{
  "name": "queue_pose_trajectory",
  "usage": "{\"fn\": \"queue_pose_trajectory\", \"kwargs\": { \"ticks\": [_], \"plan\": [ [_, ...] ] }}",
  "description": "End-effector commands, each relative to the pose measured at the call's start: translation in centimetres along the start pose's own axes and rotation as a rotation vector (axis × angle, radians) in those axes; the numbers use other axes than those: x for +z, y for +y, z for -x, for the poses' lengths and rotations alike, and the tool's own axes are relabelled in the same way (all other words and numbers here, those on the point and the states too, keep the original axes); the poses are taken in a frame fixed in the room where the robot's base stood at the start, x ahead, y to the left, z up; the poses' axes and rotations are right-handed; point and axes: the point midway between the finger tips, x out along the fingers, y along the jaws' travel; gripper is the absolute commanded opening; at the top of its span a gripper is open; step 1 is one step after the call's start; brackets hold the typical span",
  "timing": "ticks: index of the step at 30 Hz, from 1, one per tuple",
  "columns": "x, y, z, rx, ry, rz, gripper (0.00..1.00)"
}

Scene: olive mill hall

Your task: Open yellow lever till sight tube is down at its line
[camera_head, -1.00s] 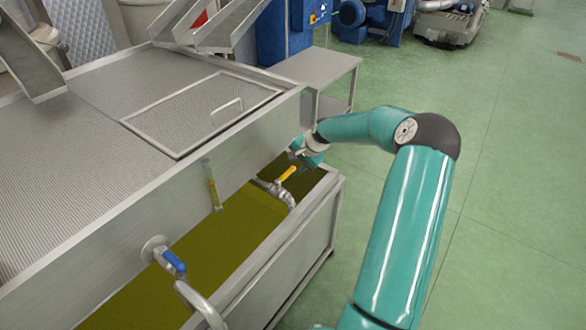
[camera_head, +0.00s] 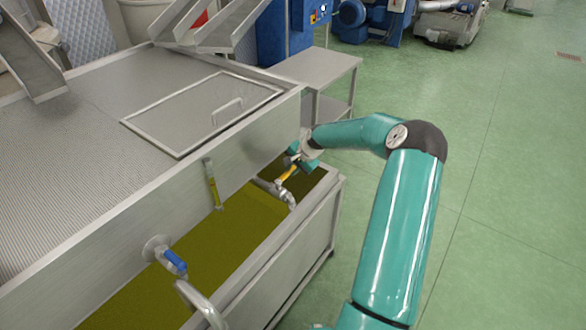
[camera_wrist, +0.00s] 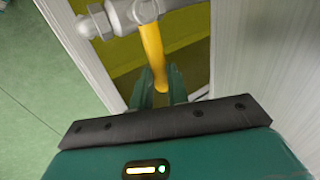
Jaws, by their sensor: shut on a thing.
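The yellow lever (camera_head: 287,173) sits on a grey valve and pipe (camera_head: 272,188) at the front wall of the steel tank. My gripper (camera_head: 296,164) is at the lever's free end. In the wrist view the yellow lever (camera_wrist: 152,50) runs down from the valve between the two green fingers of my gripper (camera_wrist: 160,90), which are shut on its tip. The sight tube (camera_head: 212,186) stands upright on the tank wall, left of the lever, with yellow liquid in it. Its line is too small to make out.
A blue lever (camera_head: 174,261) is on another valve at the near left. An open trough (camera_head: 262,262) with olive-green liquid lies below both valves. A lidded steel tank top (camera_head: 75,165) is at left. The green floor at right is clear.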

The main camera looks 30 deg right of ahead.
Motion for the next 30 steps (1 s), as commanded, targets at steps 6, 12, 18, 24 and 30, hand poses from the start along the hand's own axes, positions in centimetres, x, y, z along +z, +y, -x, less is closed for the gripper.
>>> {"fn": "queue_pose_trajectory", "kwargs": {
  "ticks": [6,12,18,24,30],
  "plan": [
    [0.1,0.2,0.1,0.002,0.015,-0.024,0.0],
    [0.3,0.6,0.5,0.002,0.06,-0.101,0.0],
    [0.8,1.5,0.9,0.003,0.135,-0.233,0.0],
    [1.5,2.3,1.5,0.0,0.225,-0.392,0.0],
    [2.2,2.9,1.8,-0.001,0.302,-0.532,0.0]
  ]
}}
